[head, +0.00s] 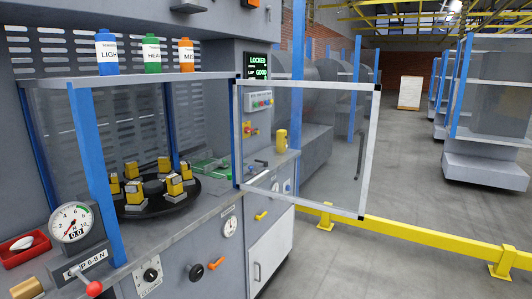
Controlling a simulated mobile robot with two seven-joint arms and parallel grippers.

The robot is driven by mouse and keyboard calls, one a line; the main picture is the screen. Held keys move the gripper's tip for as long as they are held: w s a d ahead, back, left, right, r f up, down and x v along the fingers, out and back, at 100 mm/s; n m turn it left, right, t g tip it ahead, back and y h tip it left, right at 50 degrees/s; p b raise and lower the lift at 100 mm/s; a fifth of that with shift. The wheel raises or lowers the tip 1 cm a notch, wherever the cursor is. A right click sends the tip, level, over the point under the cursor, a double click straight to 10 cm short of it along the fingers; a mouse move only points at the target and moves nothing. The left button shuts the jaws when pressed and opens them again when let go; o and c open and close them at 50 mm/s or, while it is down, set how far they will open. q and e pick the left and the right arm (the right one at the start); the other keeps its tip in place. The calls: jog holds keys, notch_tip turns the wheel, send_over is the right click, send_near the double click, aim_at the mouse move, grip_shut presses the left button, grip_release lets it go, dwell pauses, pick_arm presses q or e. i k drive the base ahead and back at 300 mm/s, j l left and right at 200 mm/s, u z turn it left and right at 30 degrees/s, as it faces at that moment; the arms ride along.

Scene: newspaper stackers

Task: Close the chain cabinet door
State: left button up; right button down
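A clear door (315,140) with a white frame and black corners stands swung out to the right of the glazed cabinet, above the yellow floor rail. Its left edge is at the machine side, and a dark vertical handle (361,154) is near its right edge. The cabinet has blue posts (91,160) and a grey top shelf. Inside, several yellow-and-black pieces stand on a round black turntable (150,203). A lower white panel door (270,258) with a small handle appears shut. I cannot tell for certain which door is the chain cabinet's. Neither gripper is in view.
Three bottles, blue (106,51), green (152,53) and orange (186,55), stand on the top shelf. A gauge (72,222) and red-knobbed lever (93,287) are at the front left. A yellow rail (420,237) crosses the right; grey floor is open beyond it.

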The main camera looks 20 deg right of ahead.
aim_at(377, 89)
jog(key=i+l+u, duration=0.2)
jog(key=l+u, duration=0.3)
jog(key=i+l+u, duration=0.1)
jog(key=l+u, duration=1)
jog(key=l, duration=0.5)
jog(key=k+l+u, duration=0.1)
jog(key=l, duration=0.6)
jog(key=k+l+u, duration=0.15)
jog(key=l, duration=0.5)
